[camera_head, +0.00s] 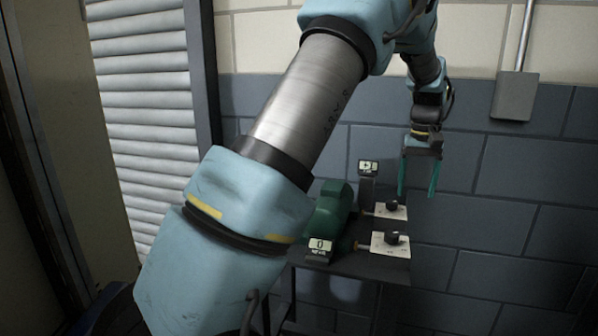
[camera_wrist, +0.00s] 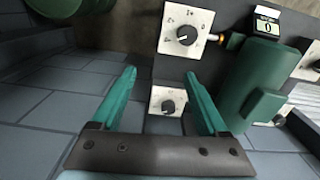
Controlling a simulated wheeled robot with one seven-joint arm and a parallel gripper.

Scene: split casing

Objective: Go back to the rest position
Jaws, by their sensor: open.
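My gripper (camera_head: 418,178) is open and empty, its two teal fingers pointing down above the right end of a small dark stand. It also shows in the wrist view (camera_wrist: 160,92), with nothing between the fingers. Two white dial plates with black knobs sit on the stand: a nearer one (camera_head: 404,251) and a farther one (camera_head: 397,215). In the wrist view one large dial plate (camera_wrist: 202,28) lies beyond the fingertips and a smaller one (camera_wrist: 157,107) shows between the fingers. The fingers appear apart from both knobs.
A dark green rounded casing (camera_head: 325,222) stands on the dark stand (camera_head: 375,267), beside the dials. Small displays stand at the front (camera_head: 320,245) and back (camera_head: 368,167). A blue-grey block wall (camera_head: 520,190) is close behind. A louvred shutter (camera_head: 140,90) is at left.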

